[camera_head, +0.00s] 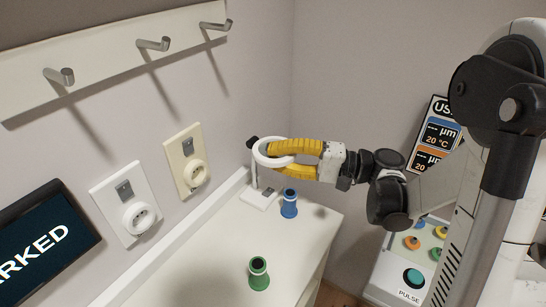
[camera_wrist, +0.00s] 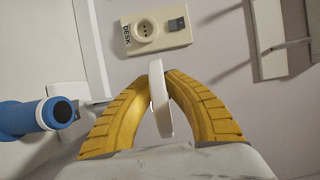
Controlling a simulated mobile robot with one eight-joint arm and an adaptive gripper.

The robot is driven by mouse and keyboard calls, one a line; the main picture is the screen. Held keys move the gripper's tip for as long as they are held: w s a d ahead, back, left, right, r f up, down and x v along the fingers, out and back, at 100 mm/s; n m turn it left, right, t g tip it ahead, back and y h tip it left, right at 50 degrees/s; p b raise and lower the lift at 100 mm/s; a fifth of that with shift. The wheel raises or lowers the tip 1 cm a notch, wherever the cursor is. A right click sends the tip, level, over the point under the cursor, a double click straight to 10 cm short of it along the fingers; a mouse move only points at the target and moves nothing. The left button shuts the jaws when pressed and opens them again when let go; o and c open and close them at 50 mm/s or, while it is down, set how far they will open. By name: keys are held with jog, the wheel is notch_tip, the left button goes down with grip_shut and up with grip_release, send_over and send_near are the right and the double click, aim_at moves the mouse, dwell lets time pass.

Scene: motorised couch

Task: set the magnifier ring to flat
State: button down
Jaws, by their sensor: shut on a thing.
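The magnifier ring (camera_head: 257,156) is a white hoop at the top of a white stand (camera_head: 260,198) at the back corner of the white counter. A small dark knob (camera_head: 252,143) shows at its far left side. My gripper (camera_head: 272,155) reaches in from the right, with its yellow fingers shut on the ring. In the wrist view the ring (camera_wrist: 159,98) is edge-on, a thin white band between the fingertips (camera_wrist: 161,75). In the head view the fingers hide part of the ring. I cannot tell its exact tilt.
A blue spool-like piece (camera_head: 289,204) stands beside the stand, and a green one (camera_head: 259,273) stands nearer on the counter. Two wall sockets (camera_head: 185,161) (camera_head: 126,204), a dark screen (camera_head: 45,245) and a hook rail (camera_head: 110,60) are on the left wall. A button panel (camera_head: 405,270) is at lower right.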

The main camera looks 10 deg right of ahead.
jog(key=c, duration=1.4)
grip_release()
jog(key=v, duration=1.2)
jog(key=shift+f, duration=0.1)
